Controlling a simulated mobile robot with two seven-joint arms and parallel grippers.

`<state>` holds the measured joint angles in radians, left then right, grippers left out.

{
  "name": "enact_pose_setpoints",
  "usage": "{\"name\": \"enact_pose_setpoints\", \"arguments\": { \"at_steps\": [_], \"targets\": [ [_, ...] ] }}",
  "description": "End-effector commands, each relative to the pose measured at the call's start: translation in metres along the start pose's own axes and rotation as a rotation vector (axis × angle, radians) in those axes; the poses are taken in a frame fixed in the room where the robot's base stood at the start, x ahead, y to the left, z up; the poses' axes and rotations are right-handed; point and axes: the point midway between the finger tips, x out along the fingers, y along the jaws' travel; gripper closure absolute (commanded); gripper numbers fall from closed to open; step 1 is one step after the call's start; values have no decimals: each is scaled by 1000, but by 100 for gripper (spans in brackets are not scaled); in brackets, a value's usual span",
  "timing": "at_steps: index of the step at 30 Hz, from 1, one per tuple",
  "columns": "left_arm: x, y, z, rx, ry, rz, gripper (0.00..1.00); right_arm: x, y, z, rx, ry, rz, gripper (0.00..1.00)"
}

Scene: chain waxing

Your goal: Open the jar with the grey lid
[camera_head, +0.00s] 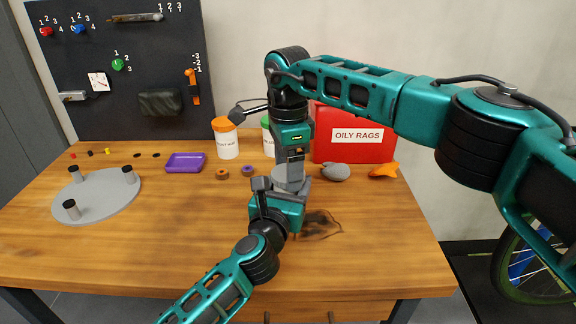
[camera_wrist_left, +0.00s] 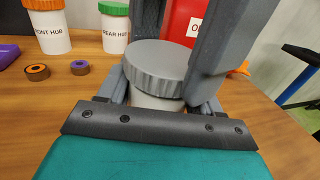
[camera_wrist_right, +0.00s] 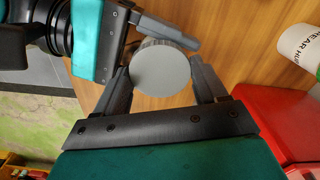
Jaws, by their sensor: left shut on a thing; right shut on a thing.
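The jar with the grey lid stands on the wooden table, mostly hidden by my grippers in the head view. Its ribbed grey lid (camera_wrist_left: 158,64) and a strip of its white body (camera_wrist_left: 155,101) show in the left wrist view. The lid also shows from above in the right wrist view (camera_wrist_right: 160,70). My left gripper (camera_head: 285,190) comes in low from the front and is shut on the jar's body. My right gripper (camera_wrist_right: 162,80) points down from above, shut with a finger on either side of the lid. The lid sits on the body.
An orange-lidded jar (camera_head: 227,140) and a green-lidded jar (camera_head: 268,137) stand behind. A red "OILY RAGS" box (camera_head: 345,150), grey lump (camera_head: 335,173) and orange item (camera_head: 384,171) are at the right. A purple tray (camera_head: 185,163) and grey round plate (camera_head: 100,195) lie left. The front table is clear.

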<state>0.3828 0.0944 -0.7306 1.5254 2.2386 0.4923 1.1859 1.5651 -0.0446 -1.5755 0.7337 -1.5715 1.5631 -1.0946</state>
Motion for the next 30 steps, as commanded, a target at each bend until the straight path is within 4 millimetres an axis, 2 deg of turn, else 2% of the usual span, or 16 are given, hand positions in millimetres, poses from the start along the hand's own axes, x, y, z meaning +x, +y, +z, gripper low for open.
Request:
{"name": "enact_pose_setpoints", "arguments": {
  "at_steps": [3, 22, 30],
  "targets": [
    [0, 0, -1, 0, 2, 1, 100, -1, 0, 0, -100, 0, 0, 65],
    [0, 0, -1, 1, 2, 1, 100, -1, 0, 0, -92, 0, 0, 65],
    [0, 0, -1, 0, 2, 1, 100, -9, 0, 0, -91, 0, 0, 65]
  ]
}}
